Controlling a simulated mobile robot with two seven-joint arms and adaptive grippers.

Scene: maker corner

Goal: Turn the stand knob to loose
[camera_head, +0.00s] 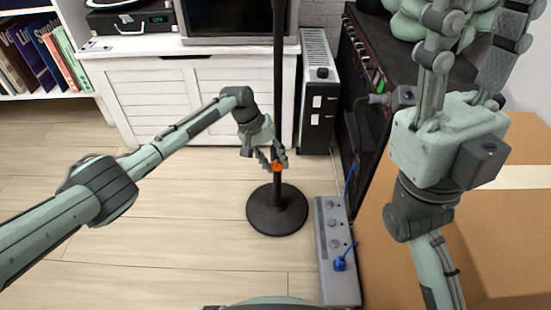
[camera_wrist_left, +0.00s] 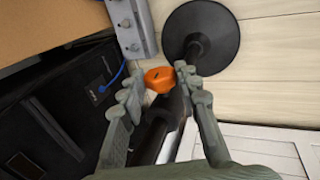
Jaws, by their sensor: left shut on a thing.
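The stand is a dark upright pole (camera_head: 279,60) on a round black base (camera_head: 277,210). Its orange knob (camera_head: 277,166) sits low on the pole, just above the base. My left gripper (camera_head: 274,162) reaches in from the left and is shut on the orange knob. In the left wrist view the knob (camera_wrist_left: 158,79) lies between the two fingertips (camera_wrist_left: 160,82), with the round base (camera_wrist_left: 212,40) beyond. My right gripper (camera_head: 478,20) is raised at the upper right, fingers up and spread apart, with nothing seen between them.
A cardboard box (camera_head: 390,270) stands at the right. A white cabinet (camera_head: 180,100) and a dark heater (camera_head: 318,100) stand behind. The wooden floor at left is clear.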

